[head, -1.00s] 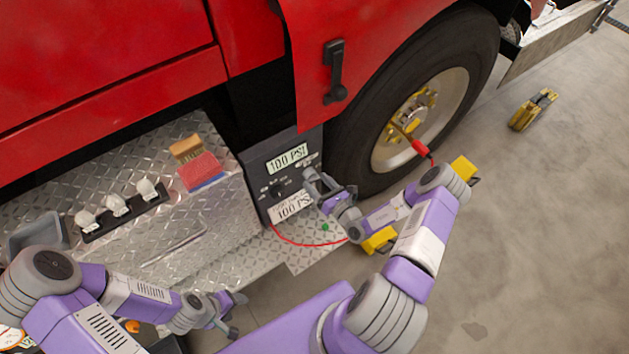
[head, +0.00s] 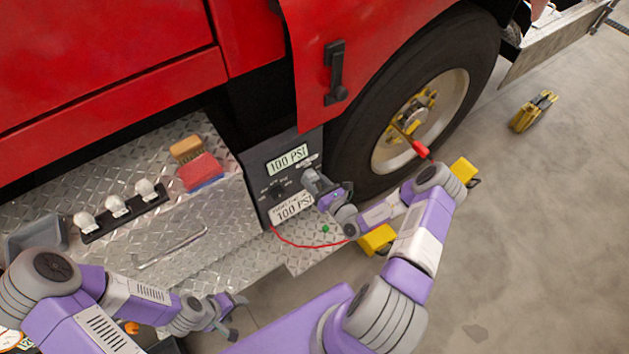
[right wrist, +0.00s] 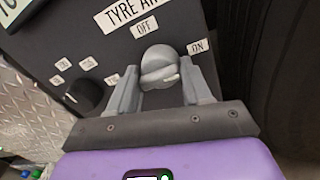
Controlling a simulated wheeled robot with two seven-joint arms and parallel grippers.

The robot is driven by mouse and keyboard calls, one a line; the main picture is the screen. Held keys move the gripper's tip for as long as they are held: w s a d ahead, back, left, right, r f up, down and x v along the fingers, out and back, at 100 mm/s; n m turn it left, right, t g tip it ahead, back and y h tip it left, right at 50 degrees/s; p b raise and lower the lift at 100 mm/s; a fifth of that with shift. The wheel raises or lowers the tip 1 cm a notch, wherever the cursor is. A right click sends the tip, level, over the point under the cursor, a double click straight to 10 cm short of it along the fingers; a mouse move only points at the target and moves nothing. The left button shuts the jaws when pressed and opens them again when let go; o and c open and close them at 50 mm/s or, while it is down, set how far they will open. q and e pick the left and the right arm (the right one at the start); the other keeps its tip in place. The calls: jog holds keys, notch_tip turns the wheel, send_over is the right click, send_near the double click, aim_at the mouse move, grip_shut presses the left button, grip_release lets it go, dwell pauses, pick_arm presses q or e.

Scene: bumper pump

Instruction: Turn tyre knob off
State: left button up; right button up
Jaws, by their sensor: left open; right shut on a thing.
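The grey round tyre knob (right wrist: 158,64) sits on the dark control panel (head: 258,168) beside the truck wheel. In the right wrist view, the "OFF" label is above the knob and the "ON" label is to its right. A small white mark shows on the knob's lower right side. My right gripper (right wrist: 161,80) is shut on the knob, one finger on each side. In the head view, my right gripper (head: 318,184) hides the knob. My left gripper (head: 238,317) is open and empty, low at the front, away from the panel.
A smaller black knob (right wrist: 88,95) with labels is left of the tyre knob. A red hose (head: 305,245) runs below the panel. The tyre (head: 350,130) stands close on the right.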

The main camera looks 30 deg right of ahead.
jog(key=n+p, duration=0.3)
jog(key=shift+d+r+p, duration=0.15)
jog(key=shift+p, duration=0.15)
jog(key=n+p, duration=0.3)
jog(key=n, duration=0.1)
jog(key=shift+d+n, duration=0.1)
jog(key=shift+n, duration=0.2)
jog(key=n+h+p, duration=0.1)
jog(key=n+p, duration=0.2)
jog(key=n, duration=0.2)
jog(key=shift+d+r+p, duration=0.1)
jog(key=shift+p, duration=0.25)
jog(key=shift+n+p, duration=1.15)
jog(key=shift+n, duration=1.05)
jog(key=shift+w+d, duration=0.1)
jog(key=o, duration=0.9)
jog(key=shift+r, duration=0.1)
jog(key=shift+o, duration=0.3)
jog(key=shift+s, duration=0.2)
